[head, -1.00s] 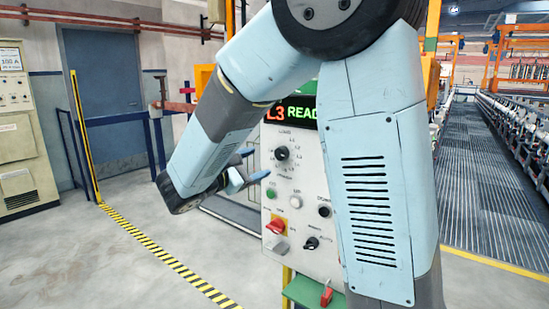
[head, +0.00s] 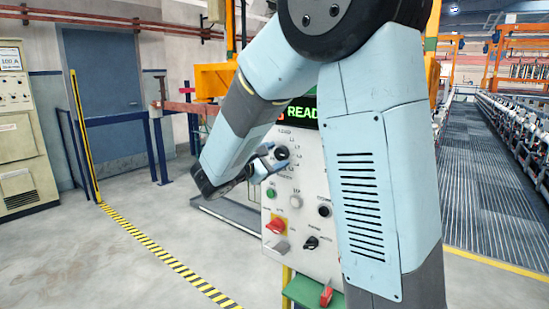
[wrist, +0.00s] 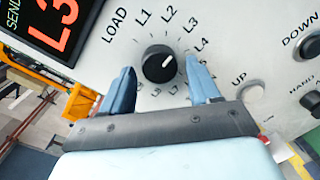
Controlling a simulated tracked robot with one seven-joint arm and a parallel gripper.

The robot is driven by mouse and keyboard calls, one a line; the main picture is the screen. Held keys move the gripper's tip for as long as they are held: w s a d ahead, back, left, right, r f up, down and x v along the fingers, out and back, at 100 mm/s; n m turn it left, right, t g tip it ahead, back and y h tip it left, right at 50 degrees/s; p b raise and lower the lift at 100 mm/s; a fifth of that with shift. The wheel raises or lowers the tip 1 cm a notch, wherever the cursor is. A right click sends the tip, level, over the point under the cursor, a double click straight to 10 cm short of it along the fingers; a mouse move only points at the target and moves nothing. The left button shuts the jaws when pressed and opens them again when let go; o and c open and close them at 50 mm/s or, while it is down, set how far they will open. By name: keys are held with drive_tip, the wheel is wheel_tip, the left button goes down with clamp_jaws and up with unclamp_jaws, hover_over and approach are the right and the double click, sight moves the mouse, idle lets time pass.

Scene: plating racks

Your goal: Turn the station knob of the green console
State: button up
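The console (head: 292,225) is a pale panel with green at its foot and a display reading READY in green. The station knob (head: 282,153) is round and black, ringed by LOAD and L labels; in the wrist view the knob (wrist: 158,66) has a white mark pointing up-right, about toward L3. The display (wrist: 50,28) there shows a red L3. My gripper (head: 271,160) is in front of the knob. In the wrist view its two blue fingers (wrist: 162,72) stand apart, one on each side of the knob, with gaps showing. Some lower labels are partly covered.
A blue railing (head: 125,118) stands behind. Floor at left is open.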

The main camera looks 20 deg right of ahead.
drive_tip(key=c, duration=0.9)
drive_tip(key=shift+n, duration=0.8)
drive_tip(key=o, duration=1.1)
drive_tip(key=v, duration=1.3)
drive_tip(key=shift+s+a+f, duration=0.2)
drive_tip(key=shift+a, duration=0.1)
